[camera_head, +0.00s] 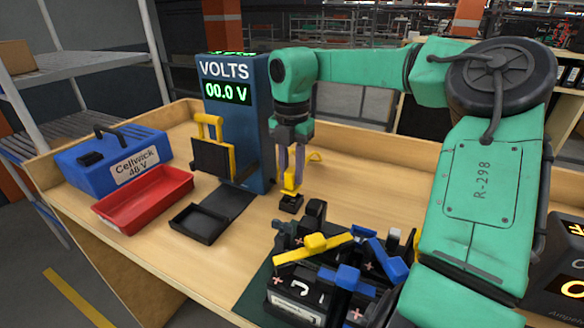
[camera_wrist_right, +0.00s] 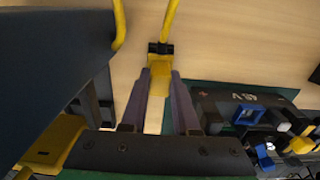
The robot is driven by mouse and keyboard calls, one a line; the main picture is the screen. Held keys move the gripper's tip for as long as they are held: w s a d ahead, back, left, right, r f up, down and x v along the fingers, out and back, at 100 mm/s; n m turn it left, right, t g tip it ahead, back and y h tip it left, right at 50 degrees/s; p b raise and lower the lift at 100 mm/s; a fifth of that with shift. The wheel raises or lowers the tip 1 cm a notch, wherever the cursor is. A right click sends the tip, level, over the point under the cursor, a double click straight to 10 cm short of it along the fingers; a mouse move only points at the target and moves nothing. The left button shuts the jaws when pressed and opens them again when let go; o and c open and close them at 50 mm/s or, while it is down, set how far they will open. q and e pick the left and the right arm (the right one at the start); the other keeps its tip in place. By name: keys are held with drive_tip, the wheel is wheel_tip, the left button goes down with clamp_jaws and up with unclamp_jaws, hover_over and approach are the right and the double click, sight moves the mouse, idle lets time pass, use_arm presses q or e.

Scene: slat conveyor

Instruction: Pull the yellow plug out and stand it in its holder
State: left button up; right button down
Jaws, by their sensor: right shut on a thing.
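The yellow plug (camera_head: 290,185) is between the purple-grey fingers of my right gripper (camera_head: 291,172), which points down over the bench and is shut on it. In the right wrist view the plug (camera_wrist_right: 159,82) shows between the fingertips (camera_wrist_right: 160,88), with a black piece at its far end and a yellow cable running on from there. In the head view a small black block (camera_head: 291,204) is directly under the plug; I cannot tell whether it is part of the plug or a separate holder. My left gripper is not in view.
The blue VOLTS tower (camera_head: 221,125) reads 00.0 V. Beside it are a black panel with a yellow handle (camera_head: 211,158), a black tray (camera_head: 198,225), a red tray (camera_head: 137,208) and a blue case (camera_head: 85,160). Black batteries (camera_head: 295,305) with yellow and blue parts stand in front. Bench right of the gripper is bare.

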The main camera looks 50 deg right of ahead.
drive_tip(key=shift+f+b, duration=0.75)
drive_tip(key=shift+f, duration=0.4)
drive_tip(key=c, duration=0.6)
unclamp_jaws()
drive_tip(key=shift+r, duration=0.1)
wheel_tip(320, 180, up, 14)
drive_tip(key=shift+r+p, duration=0.25)
drive_tip(key=shift+p, duration=0.4)
